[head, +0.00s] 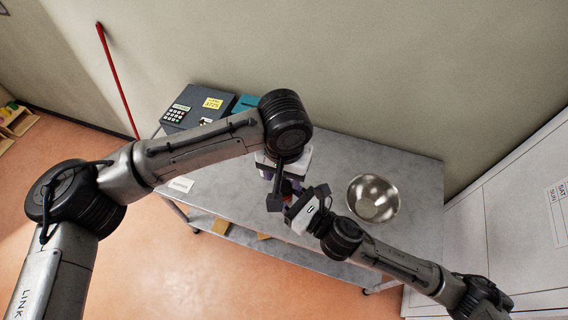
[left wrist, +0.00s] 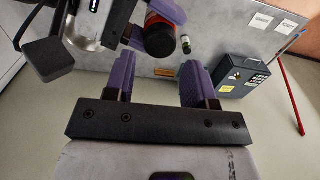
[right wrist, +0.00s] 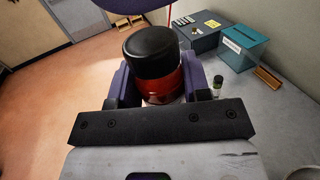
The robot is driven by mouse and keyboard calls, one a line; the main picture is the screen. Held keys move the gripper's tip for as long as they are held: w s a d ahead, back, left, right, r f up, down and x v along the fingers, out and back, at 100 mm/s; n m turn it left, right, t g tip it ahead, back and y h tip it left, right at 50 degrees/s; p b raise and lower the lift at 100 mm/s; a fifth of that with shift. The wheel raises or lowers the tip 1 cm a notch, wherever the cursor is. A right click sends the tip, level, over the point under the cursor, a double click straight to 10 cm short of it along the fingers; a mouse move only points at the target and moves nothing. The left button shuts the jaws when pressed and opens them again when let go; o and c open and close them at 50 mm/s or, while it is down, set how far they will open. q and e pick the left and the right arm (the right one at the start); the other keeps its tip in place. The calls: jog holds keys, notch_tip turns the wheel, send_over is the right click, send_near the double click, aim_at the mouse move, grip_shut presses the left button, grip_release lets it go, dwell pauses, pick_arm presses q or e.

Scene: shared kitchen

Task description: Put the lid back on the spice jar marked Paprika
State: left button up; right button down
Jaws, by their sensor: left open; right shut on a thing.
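A jar with red contents and a black lid on its top (right wrist: 150,52) stands between the purple fingers of my right gripper (right wrist: 160,85), which is shut on it. I cannot read a label, nor tell whether the lid is fully seated. The jar's black end (left wrist: 159,38) also shows in the left wrist view, just beyond the fingertips of my left gripper (left wrist: 155,72). My left gripper is open and empty, its fingers apart. In the head view both grippers meet close together above the table, and the arms hide the jar there.
A metal bowl (head: 373,198) sits on the grey table (head: 410,160) at right. A dark keypad box (head: 190,108) and a teal box (right wrist: 243,45) stand at the back. A small dark-capped jar (right wrist: 218,86) stands on the table. White paper labels (head: 180,184) lie at left.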

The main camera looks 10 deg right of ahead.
aim_at(284, 186)
pick_arm(q)
jog(key=shift+f, duration=2.3)
jog(key=shift+c, duration=0.2)
jog(key=c, duration=0.7)
jog(key=shift+m, duration=0.9)
jog(key=o, duration=1.1)
jog(key=shift+r, duration=0.1)
notch_tip(284, 186, up, 12)
jog(key=shift+w+a+f, duration=0.1)
jog(key=shift+f, duration=0.1)
